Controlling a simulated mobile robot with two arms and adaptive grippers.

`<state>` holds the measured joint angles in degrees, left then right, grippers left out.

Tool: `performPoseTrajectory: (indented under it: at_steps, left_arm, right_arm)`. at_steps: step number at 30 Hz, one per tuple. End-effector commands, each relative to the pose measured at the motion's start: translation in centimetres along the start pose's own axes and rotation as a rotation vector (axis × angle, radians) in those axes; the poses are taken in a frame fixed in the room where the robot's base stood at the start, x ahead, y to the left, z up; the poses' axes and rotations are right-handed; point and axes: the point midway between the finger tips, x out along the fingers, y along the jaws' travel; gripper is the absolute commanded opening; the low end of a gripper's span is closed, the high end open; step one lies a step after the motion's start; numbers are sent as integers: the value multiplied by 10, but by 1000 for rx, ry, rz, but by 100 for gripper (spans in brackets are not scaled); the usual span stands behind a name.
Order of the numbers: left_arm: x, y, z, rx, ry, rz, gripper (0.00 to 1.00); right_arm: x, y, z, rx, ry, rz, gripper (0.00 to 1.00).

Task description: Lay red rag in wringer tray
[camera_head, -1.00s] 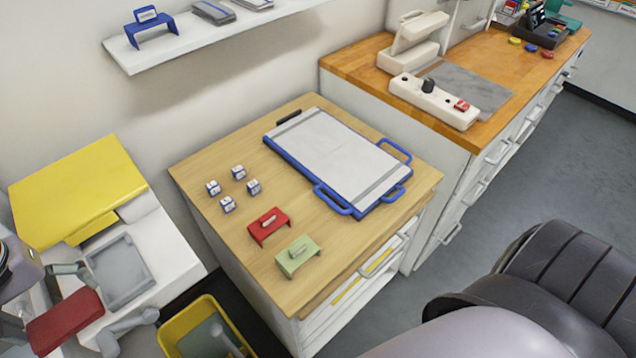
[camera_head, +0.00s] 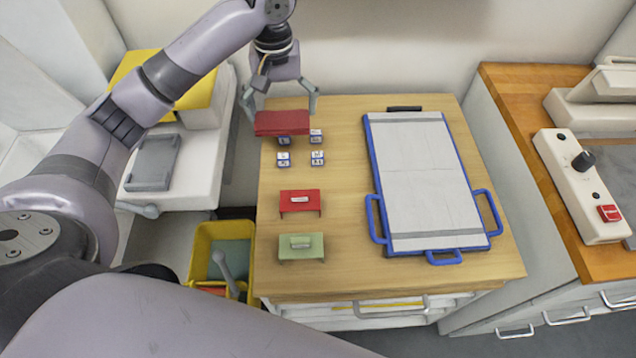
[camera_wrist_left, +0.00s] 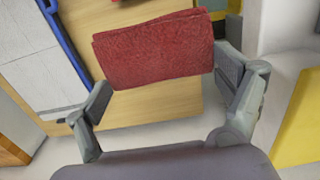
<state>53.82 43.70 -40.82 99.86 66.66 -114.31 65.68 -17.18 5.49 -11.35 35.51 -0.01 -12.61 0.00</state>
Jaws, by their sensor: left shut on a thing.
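The red rag (camera_head: 282,123) is a flat, folded pad held in my left gripper (camera_head: 282,108), above the back left of the wooden tabletop. In the left wrist view the rag (camera_wrist_left: 155,50) spans between the two fingers (camera_wrist_left: 165,85). The yellow bucket (camera_head: 201,250) stands on the floor left of the wooden cabinet, with a grey-green surface and a grey lever inside; it may be the wringer. A shallow grey tray (camera_head: 152,162) lies on the white unit at left. I cannot tell for certain which is the wringer tray. My right gripper is out of view.
The wooden tabletop (camera_head: 350,270) carries small white-and-blue cubes (camera_head: 317,157), a red stand (camera_head: 300,202), a green stand (camera_head: 301,247) and a blue-framed board (camera_head: 425,180). A wooden counter (camera_head: 515,110) stands at right. A yellow block (camera_head: 200,97) is behind the grey tray.

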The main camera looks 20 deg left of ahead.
Motion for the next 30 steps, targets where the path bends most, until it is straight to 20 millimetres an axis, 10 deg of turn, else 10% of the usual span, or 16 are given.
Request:
performPoseTrajectory:
  at_steps: [15, 30]
  left_arm:
    - [129, -1, 2, 0, -4, -3, 57]
    - [186, 0, 1, 1, -2, -1, 57]
  right_arm:
    - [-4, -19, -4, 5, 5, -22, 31]
    - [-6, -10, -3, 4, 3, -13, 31]
